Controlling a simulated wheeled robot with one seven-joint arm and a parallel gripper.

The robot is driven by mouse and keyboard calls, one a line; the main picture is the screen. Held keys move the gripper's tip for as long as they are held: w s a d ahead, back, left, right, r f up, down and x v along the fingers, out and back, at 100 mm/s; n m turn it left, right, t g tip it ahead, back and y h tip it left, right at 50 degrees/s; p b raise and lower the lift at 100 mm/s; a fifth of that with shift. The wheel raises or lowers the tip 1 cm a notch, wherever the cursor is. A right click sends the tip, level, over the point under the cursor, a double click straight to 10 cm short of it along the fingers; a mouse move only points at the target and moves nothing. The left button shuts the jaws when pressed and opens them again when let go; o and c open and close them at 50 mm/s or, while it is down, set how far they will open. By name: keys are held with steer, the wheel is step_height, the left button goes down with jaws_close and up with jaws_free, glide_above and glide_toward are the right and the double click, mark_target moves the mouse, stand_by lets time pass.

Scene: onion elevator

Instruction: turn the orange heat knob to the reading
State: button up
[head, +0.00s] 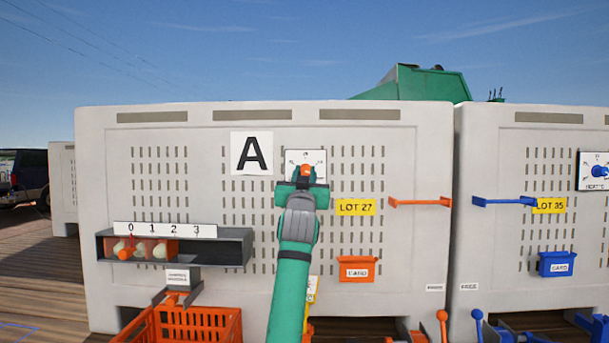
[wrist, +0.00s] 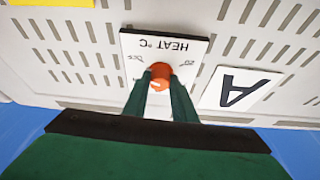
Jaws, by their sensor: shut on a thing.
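The orange heat knob (head: 305,170) sits on a white dial plate (head: 291,157) on the grey crate wall, right of the big A sign. In the wrist view the knob (wrist: 160,76) shows upside down with its plate (wrist: 178,43), marked "HEAT °C". My gripper (wrist: 160,88) is shut on the knob, one green finger on each side of it. In the head view my gripper (head: 304,176) covers the lower part of the plate. The knob's exact setting and most of the scale cannot be read.
A yellow LOT 27 tag (head: 355,207), an orange bracket (head: 420,202) and an orange card holder (head: 357,269) are right of my arm. A dark shelf (head: 234,248) numbered 0 to 3 and an orange basket (head: 199,322) are at left. Blue fittings are on the right crate (head: 500,150).

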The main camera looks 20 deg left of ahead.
steer(key=n+y, duration=0.1)
steer(key=n, duration=0.1)
steer(key=n+g+y, duration=0.1)
steer(key=n, duration=0.2)
steer(key=n+y, duration=0.1)
steer(key=n, duration=0.2)
steer(key=shift+w+d+g+y, duration=0.1)
steer(key=shift+d+g+y, duration=0.15)
steer(key=shift+g+y, duration=0.15)
steer(key=shift+n+g+y, duration=0.4)
steer(key=shift+n+g, duration=0.05)
steer(key=shift+n, duration=0.9)
steer(key=shift+n+g+y, duration=0.4)
steer(key=shift+n+g, duration=0.05)
steer(key=shift+n, duration=0.9)
steer(key=shift+a, duration=0.1)
steer(key=o, duration=1)
steer(key=shift+o, duration=0.2)
steer(key=v, duration=1)
steer(key=shift+s+d, duration=0.3)
